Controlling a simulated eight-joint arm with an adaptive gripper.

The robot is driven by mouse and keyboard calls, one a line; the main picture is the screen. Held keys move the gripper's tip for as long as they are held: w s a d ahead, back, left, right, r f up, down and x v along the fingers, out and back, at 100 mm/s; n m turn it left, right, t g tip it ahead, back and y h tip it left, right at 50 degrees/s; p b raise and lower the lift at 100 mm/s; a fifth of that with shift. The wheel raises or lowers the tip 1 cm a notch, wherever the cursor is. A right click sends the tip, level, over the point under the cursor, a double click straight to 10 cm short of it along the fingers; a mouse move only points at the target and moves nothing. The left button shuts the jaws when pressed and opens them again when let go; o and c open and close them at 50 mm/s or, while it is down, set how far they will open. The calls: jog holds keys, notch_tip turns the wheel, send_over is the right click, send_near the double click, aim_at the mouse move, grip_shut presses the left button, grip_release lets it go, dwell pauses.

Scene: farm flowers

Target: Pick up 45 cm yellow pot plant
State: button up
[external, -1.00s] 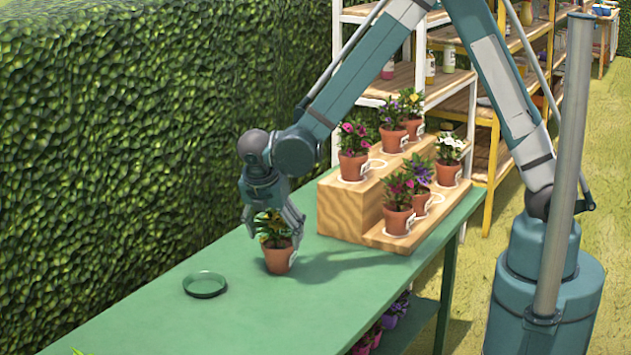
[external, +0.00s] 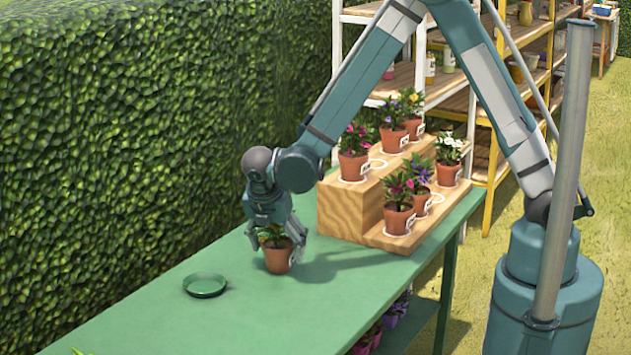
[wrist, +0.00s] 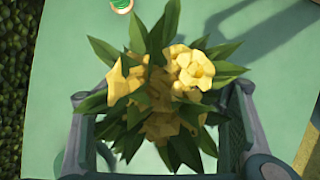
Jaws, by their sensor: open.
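The yellow pot plant (external: 278,259) stands upright on the green table in a terracotta pot with a white label. In the wrist view its yellow flowers (wrist: 165,85) and green leaves fill the middle of the picture and hide the pot. My gripper (external: 275,232) is directly above the plant and pointing down, with its fingers around the foliage. In the wrist view the fingers (wrist: 160,150) are apart, one on each side of the plant. The external view does not show clearly whether the fingers touch the pot.
A green saucer (external: 205,285) lies on the table to the left. A wooden stepped stand (external: 345,210) with several potted flowers is to the right. A hedge (external: 140,120) runs along the back.

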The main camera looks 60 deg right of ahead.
dwell(0.4)
jog(key=c, duration=1.2)
jog(key=shift+r, duration=0.15)
jog(key=shift+r+p, duration=1)
jog(key=shift+r, duration=3.9)
